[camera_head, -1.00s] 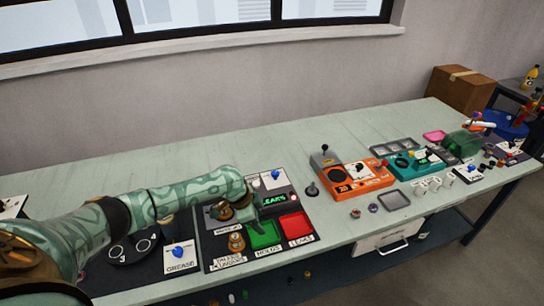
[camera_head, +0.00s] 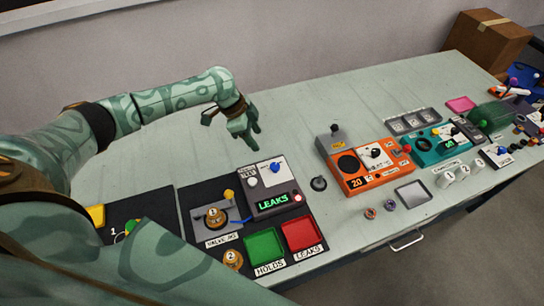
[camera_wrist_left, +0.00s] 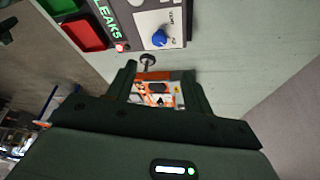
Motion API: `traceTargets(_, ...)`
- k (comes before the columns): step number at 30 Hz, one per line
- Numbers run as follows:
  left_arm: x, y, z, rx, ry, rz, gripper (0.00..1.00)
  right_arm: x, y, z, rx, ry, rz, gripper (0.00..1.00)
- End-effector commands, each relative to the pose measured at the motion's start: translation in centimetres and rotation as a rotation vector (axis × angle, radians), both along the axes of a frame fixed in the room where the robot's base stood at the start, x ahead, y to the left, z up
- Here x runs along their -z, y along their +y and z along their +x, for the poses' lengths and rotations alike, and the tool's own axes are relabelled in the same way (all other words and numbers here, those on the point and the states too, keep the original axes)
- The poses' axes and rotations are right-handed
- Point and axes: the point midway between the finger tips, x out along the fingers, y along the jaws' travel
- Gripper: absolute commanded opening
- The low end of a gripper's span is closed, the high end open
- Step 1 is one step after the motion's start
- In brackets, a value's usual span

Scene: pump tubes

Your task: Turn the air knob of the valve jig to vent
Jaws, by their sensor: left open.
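The valve jig (camera_head: 206,234) is a grey plate on a dark mat, with a yellow knob (camera_head: 229,194) and a brass piece marked 1 (camera_head: 215,217) on it. Beside it a dark grey box (camera_head: 262,206) shows "LEAKS" in green. The blue knob also shows in the left wrist view (camera_wrist_left: 159,38). My left gripper (camera_head: 246,128) is open and empty behind the box, apart from the blue knob. My right gripper is out of view.
A green tray (camera_head: 264,246) and a red tray (camera_head: 301,234) lie in front of the box. A second brass piece (camera_head: 233,259) stands near the green tray. An orange device (camera_head: 368,167) is to the right. The bench behind the box is clear.

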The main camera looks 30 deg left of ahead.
Motion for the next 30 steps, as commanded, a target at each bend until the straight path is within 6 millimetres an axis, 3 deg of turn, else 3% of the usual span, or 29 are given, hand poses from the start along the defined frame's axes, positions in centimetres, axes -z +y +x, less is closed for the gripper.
traceTargets(9,7.8,-2.8,1.3,-0.002,0.004,-0.001,0.51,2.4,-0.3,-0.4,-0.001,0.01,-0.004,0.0)
traceTargets(15,11.5,-4.2,1.9,-0.001,0.003,0.0,0.51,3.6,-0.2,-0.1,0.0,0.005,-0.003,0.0)
traceTargets(21,13.2,-4.8,2.3,-0.001,0.002,0.0,0.51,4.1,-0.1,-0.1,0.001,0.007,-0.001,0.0)
traceTargets(30,13.3,-4.9,2.3,-0.001,0.001,0.001,0.51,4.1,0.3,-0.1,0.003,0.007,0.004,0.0)
